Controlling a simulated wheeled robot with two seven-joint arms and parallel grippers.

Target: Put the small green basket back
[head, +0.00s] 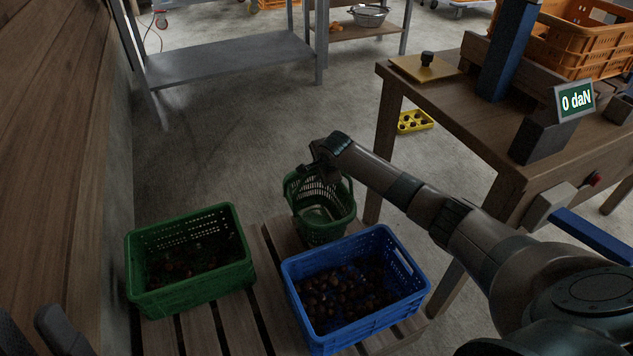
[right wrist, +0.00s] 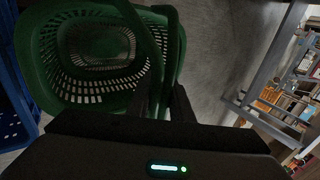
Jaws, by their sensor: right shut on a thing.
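The small green basket (head: 322,224) is at the far end of the wooden pallet, behind the blue crate. It looks upright and empty. My right gripper (head: 322,168) is shut on its handle at the top. The right wrist view looks down into the basket (right wrist: 62,88), with the handle running up to the dark fingers (right wrist: 165,105). I cannot tell whether the basket's bottom touches the pallet or hangs just above it. Two dark fingers of my left gripper (head: 28,318) show at the lower left, apart with nothing between them.
A green crate (head: 195,293) and a blue crate (head: 372,317), both with chestnuts, stand on the slatted pallet (head: 262,262). A wooden bench (head: 490,135) with a 0 daN display (head: 576,100) is right. A yellow tray (head: 416,122) lies beneath it. The floor behind the basket is clear.

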